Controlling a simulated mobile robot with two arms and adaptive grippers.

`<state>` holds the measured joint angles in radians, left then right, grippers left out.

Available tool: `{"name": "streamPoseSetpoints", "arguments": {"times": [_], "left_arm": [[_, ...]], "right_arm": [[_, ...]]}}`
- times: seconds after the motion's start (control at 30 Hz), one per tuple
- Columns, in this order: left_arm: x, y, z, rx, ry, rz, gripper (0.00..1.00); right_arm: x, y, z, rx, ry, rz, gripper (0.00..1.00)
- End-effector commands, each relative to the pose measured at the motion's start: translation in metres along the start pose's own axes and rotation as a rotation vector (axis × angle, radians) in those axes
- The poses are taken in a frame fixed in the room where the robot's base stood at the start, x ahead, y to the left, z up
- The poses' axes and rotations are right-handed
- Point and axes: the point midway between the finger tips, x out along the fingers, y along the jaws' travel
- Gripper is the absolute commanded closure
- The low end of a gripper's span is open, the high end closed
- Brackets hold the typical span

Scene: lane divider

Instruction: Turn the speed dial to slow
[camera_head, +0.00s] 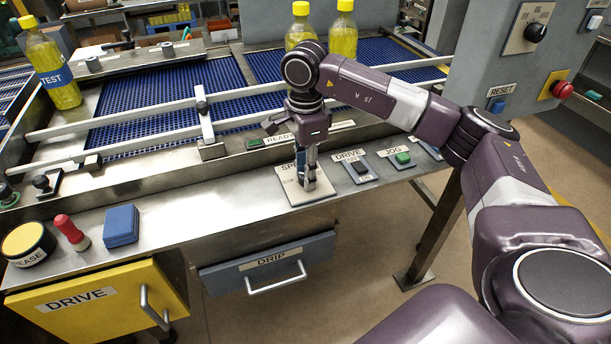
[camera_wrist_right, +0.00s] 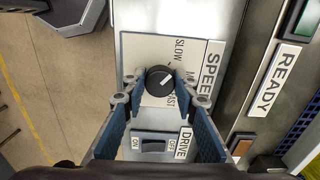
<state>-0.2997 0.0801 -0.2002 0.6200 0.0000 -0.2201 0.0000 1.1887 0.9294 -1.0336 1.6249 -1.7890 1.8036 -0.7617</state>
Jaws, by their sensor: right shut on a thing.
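The speed dial (camera_wrist_right: 160,81) is a round black knob on a pale plate (camera_wrist_right: 139,50) marked SPEED, with SLOW, a partly hidden middle word and FAST beside it. Its white line points up and to the right in the right wrist view, between SLOW and the middle word. My right gripper (camera_head: 308,184) points down at the plate (camera_head: 292,194) in the head view and hides most of the dial there. In the wrist view its blue-padded fingers (camera_wrist_right: 162,100) stand on both sides of the knob, shut on it. My left gripper is out of view.
Right of the plate are a DRIVE switch (camera_head: 359,167) and a green JOG button (camera_head: 403,157). A READY lamp strip (camera_head: 254,143) and the blue conveyor (camera_head: 160,105) lie behind. A blue block (camera_head: 121,225) and a red-handled tool (camera_head: 70,231) stand left on the steel ledge.

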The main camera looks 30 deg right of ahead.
Motion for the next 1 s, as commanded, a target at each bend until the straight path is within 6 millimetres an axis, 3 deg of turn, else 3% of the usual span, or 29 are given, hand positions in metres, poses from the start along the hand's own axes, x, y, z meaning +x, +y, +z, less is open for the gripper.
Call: {"name": "streamPoseSetpoints", "arguments": {"times": [0.4,0.9,0.93,1.0], "left_arm": [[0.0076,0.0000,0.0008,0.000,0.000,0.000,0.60],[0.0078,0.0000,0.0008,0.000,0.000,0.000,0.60],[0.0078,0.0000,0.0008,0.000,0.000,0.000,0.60],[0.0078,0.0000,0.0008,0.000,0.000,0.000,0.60]], "right_arm": [[-0.0020,-0.0014,0.0001,-0.160,-0.003,-0.007,0.97],[-0.0025,-0.0015,-0.0001,-0.177,-0.001,-0.007,0.97],[-0.0025,-0.0015,-0.0001,-0.177,-0.001,-0.007,0.71],[-0.0023,-0.0013,-0.0001,-0.176,-0.001,-0.006,0.63]]}}
